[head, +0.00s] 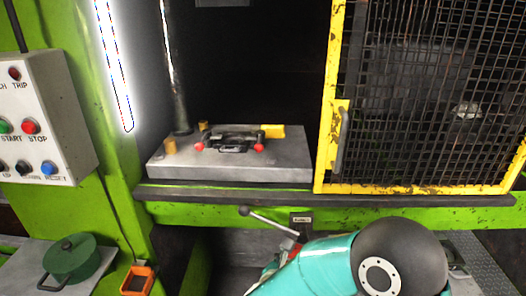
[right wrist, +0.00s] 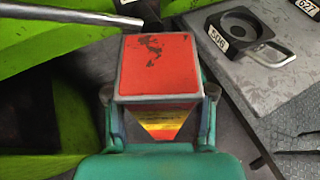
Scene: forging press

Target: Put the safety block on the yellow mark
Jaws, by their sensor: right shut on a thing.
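The safety block (right wrist: 157,62) is a red block with worn dark patches on its top face and some yellow lower down. It fills the middle of the right wrist view. My right gripper (right wrist: 159,94) is shut on it, with one finger on each side. In the head view a small red part (head: 294,251) shows beside my teal right arm; I cannot tell for sure that it is the block. A yellow patch (head: 272,131) shows on the grey die plate (head: 240,174) in the press; I cannot tell whether it is the yellow mark. My left gripper is out of view.
A lever (head: 270,222) sticks out below the press bed edge. A black tool (head: 232,139) with red knobs lies on the die plate. A yellow-framed mesh guard (head: 328,150) stands at right, a control box (head: 45,125) at left. A green lidded pot (head: 72,258) sits front left.

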